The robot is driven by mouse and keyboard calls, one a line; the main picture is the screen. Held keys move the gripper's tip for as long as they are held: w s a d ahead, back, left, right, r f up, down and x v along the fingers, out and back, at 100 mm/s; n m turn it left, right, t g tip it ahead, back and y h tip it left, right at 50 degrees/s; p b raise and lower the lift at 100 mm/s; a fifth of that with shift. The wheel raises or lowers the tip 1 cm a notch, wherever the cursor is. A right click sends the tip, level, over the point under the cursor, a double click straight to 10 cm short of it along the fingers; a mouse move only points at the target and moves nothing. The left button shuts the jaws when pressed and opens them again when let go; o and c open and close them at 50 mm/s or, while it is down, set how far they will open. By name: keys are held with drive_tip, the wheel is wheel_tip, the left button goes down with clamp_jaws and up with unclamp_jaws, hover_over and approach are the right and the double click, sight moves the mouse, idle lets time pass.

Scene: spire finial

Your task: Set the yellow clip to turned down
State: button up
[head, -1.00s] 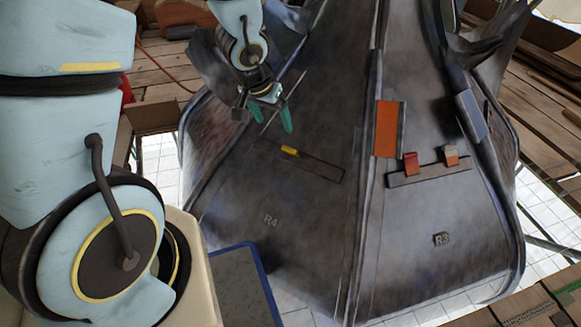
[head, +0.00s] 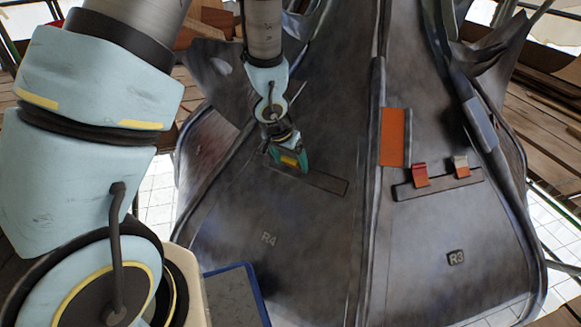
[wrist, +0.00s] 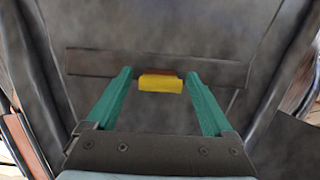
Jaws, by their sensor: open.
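The yellow clip (wrist: 161,83) sits on a dark strip (wrist: 90,62) on the grey spire panel. In the wrist view it lies between the tips of my gripper's two green fingers (wrist: 160,90), with a gap on each side. In the head view the yellow clip (head: 289,161) shows between the fingers of my gripper (head: 290,158), at the left part of the strip (head: 325,182) above the R4 mark. My gripper is open. Whether the fingers touch the panel cannot be told.
To the right, on the R3 panel, a second strip (head: 440,186) carries a red clip (head: 420,174) and a whitish-orange clip (head: 461,166). An orange plate (head: 393,137) is by the ridge between the panels. A blue-edged slab (head: 237,292) is at lower left.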

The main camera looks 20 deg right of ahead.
drive_tip(key=shift+w+d+f, duration=0.1)
drive_tip(key=shift+f, duration=0.1)
drive_tip(key=c, duration=1.4)
drive_tip(key=shift+o, duration=0.2)
drive_tip(key=shift+r+p, duration=0.2)
drive_tip(key=shift+p, duration=0.45)
